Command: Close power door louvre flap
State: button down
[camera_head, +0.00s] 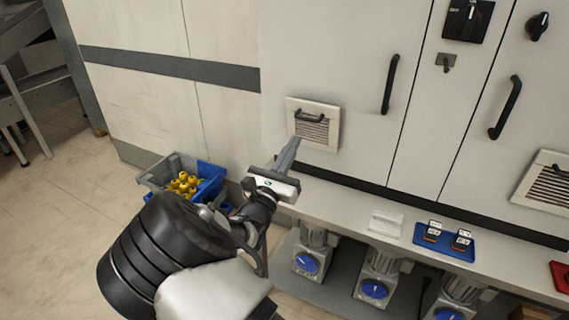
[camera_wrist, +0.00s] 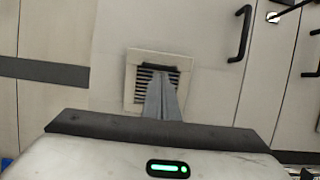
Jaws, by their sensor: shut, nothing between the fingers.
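The power door louvre flap (camera_head: 326,139) is a small cream-framed vent with dark slats and a black bar handle, low on the pale cabinet door. It also shows in the wrist view (camera_wrist: 132,81), straight ahead of the fingers. I cannot tell whether the flap stands slightly out from the door. My gripper (camera_head: 296,138) is shut and empty, its long grey fingers together. In the wrist view the fingertips (camera_wrist: 160,80) overlap the slats just below the handle. Whether they touch the flap I cannot tell; they hide part of the lower slats.
A ledge (camera_head: 350,203) runs below the doors and carries a blue tray (camera_head: 445,243). A blue bin (camera_head: 210,172) and a grey crate with yellow parts stand lower left. A black door handle (camera_head: 390,84) stands out to the right. A second louvre (camera_head: 549,184) is far right.

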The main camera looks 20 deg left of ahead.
send_near(311, 110)
jog(key=shift+b+x, duration=0.45)
jog(key=shift+x, duration=0.75)
jog(key=w+r+g+p, duration=0.1)
jog(key=r+p, duration=0.1)
jog(key=p, duration=0.2)
jog(key=shift+w+d, duration=0.1)
jog(key=shift+w, duration=0.05)
jog(key=shift+w+g+p, duration=0.5)
jog(key=shift+g+p, duration=0.1)
jog(key=shift+p, duration=0.5)
jog(key=shift+f, duration=0.1)
jog(key=shift+s+f, duration=0.1)
